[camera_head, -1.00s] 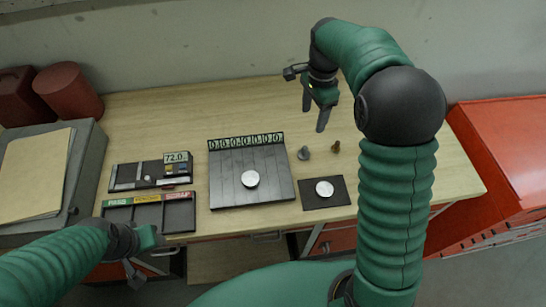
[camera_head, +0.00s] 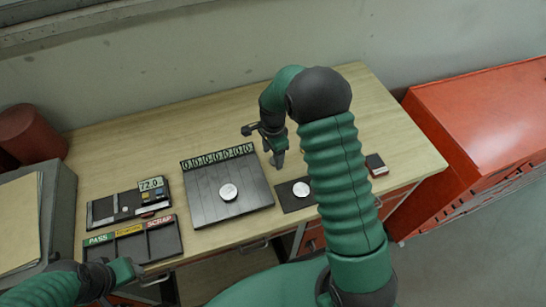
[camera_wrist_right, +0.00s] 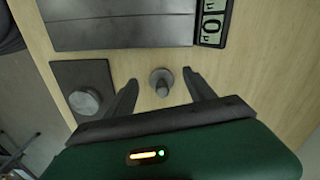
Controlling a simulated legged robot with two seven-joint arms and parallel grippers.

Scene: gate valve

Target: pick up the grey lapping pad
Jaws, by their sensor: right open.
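The grey lapping pad (camera_wrist_right: 161,82), a small round piece with an upright knob, stands on the wooden bench in the right wrist view. It lies between the two fingertips of my right gripper (camera_wrist_right: 160,78), with room on both sides. In the head view my right gripper (camera_head: 275,158) points down over the bench, and the pad is hidden or too small to make out there. My right gripper is open and empty. My left gripper (camera_head: 122,270) is at the lower left, partly cut off, and its fingers are not clear.
A dark mat (camera_head: 288,204) with a silver disc (camera_head: 301,189) lies beside the pad. A ribbed black plate (camera_head: 208,209) holds another disc (camera_head: 228,192). Left are a gauge tray (camera_head: 103,211) and a PASS/SCRAP tray (camera_head: 165,243). A dark block (camera_head: 375,163) sits right of my arm.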

